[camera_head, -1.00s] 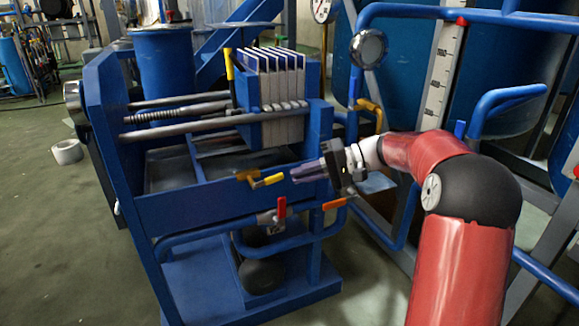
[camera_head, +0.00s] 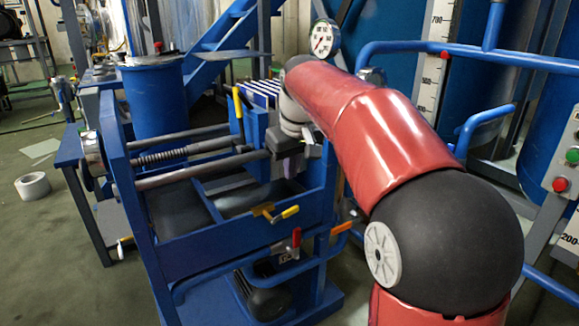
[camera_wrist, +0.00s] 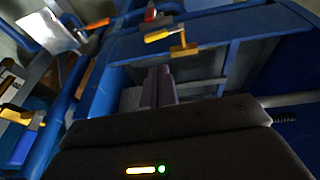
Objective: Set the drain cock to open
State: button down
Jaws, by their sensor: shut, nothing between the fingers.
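Several valve handles show, and I cannot tell which is the drain cock. A brass valve with a yellow lever (camera_head: 289,212) sits on the blue press front; it also shows in the wrist view (camera_wrist: 160,36). Below it is a red-handled valve (camera_head: 296,238), also at the top of the wrist view (camera_wrist: 150,15). An orange handle (camera_head: 341,228) is to its right, also in the wrist view (camera_wrist: 97,24). My gripper (camera_wrist: 158,72) is shut and empty, apart from the yellow lever. In the head view my gripper (camera_head: 289,166) is above the press trough, fingertips unclear.
The blue press frame (camera_head: 225,224) and its long rods (camera_head: 200,169) lie close around my gripper. White-edged plates (camera_head: 262,92) stand behind it. A yellow upright lever (camera_head: 237,101) rises beside them. Blue pipes (camera_head: 470,55) and tanks crowd the right. Open floor lies at the left.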

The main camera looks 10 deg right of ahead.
aim_at(293, 208)
jog(key=x, duration=0.3)
jog(key=b+x, duration=0.1)
jog(key=x, duration=0.2)
jog(key=s+x, duration=0.1)
jog(key=x, duration=0.3)
jog(key=shift+d+f+b, duration=0.1)
jog(key=shift+d+b, duration=0.25)
jog(key=shift+d, duration=0.05)
jog(key=shift+w+d+f, duration=0.1)
jog(key=shift+d+f, duration=0.2)
jog(key=shift+f, duration=0.45)
